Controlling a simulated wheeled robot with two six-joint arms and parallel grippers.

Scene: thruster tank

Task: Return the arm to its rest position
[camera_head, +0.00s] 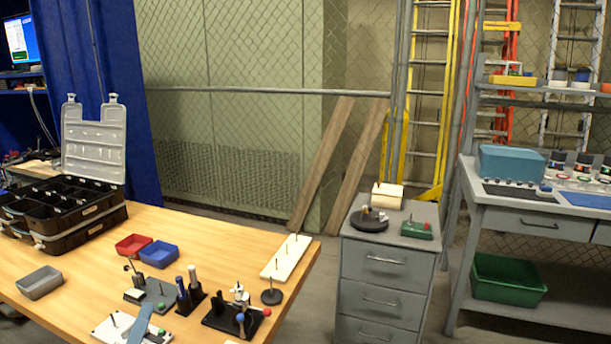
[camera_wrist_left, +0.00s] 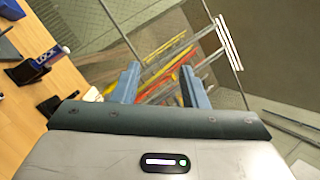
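My left gripper (camera_wrist_left: 160,82) shows two blue-grey fingers set well apart in the left wrist view, with nothing between them. In the head view, a blue-grey part of my left gripper (camera_head: 142,322) shows at the bottom edge, over the front of the wooden table (camera_head: 205,225). It is in front of a white board (camera_head: 112,330), and I cannot tell whether they touch. My right gripper is in neither view.
A black organizer case (camera_head: 75,238), red bin (camera_head: 133,244), blue bin (camera_head: 158,254), grey bin (camera_head: 40,282) and small stands with pegs and markers crowd the table. A grey drawer cabinet (camera_head: 385,285) stands to its right. A workbench (camera_head: 510,215) is further right.

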